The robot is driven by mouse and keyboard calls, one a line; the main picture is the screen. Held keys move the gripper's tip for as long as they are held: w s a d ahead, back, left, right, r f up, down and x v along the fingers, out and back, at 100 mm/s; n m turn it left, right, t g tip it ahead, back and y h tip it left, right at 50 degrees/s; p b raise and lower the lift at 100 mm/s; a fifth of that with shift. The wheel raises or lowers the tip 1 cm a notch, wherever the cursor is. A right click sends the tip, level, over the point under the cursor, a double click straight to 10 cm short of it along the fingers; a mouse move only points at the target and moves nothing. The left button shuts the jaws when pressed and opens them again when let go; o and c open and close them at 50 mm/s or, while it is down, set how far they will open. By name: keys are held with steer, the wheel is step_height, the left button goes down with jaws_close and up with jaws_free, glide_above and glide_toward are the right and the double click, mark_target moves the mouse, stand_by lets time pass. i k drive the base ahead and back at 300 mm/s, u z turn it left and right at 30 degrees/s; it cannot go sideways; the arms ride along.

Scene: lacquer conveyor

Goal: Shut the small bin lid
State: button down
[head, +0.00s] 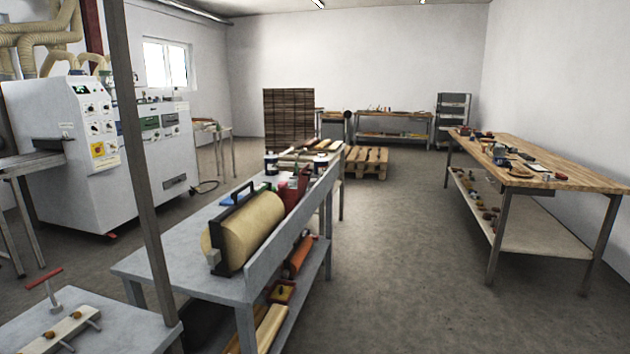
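I cannot make out a small bin or its lid for certain in the head view. A small dark cabinet-like thing (334,128) stands by the back wall, too far off to tell what it is. My gripper is not in view.
A long grey table (180,262) with a tan roll (250,232) stands ahead, left of centre. A wooden workbench (560,172) with tools stands on the right. A white machine (75,190) is at left. A grey post (140,160) crosses the left side. The floor (405,270) between table and workbench is clear.

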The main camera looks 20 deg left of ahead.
mark_target(307, 182)
steer(key=z, duration=0.05)
steer(key=i, duration=0.9)
steer(key=u, duration=1.2)
steer(key=k, duration=0.4)
steer(key=z, duration=0.75)
steer(key=i, duration=1.3)
steer(key=u, duration=0.45)
